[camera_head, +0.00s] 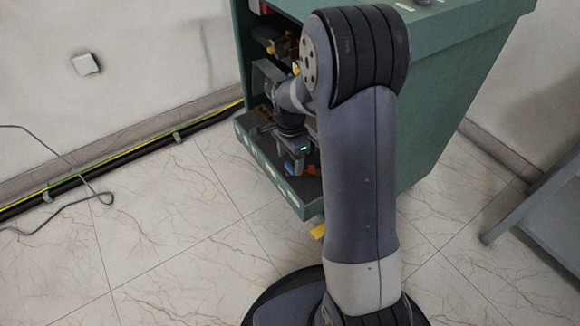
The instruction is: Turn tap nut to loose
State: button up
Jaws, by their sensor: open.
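My gripper (263,128) is small and partly hidden at the front of the green cabinet (455,95), at the open left side. It is open, and I see nothing held between its fingers. My arm covers much of the cabinet's opening. I cannot make out the tap nut. Orange and red fittings (281,46) show in the upper part of the opening, above the gripper. A red part (313,170) shows low in the opening, beside my arm. I cannot tell whether the gripper touches any fitting.
The cabinet's bottom ledge (268,170) juts out below the gripper. A grey table or cart (540,210) stands at the right. Black and yellow cables (110,160) run along the left wall, with a loose grey cord (60,180).

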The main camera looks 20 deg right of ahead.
aim_at(290, 170)
jog(key=shift+f+b, duration=0.3)
jog(key=shift+f, duration=0.95)
jog(key=shift+c, duration=0.4)
jog(key=c, duration=0.9)
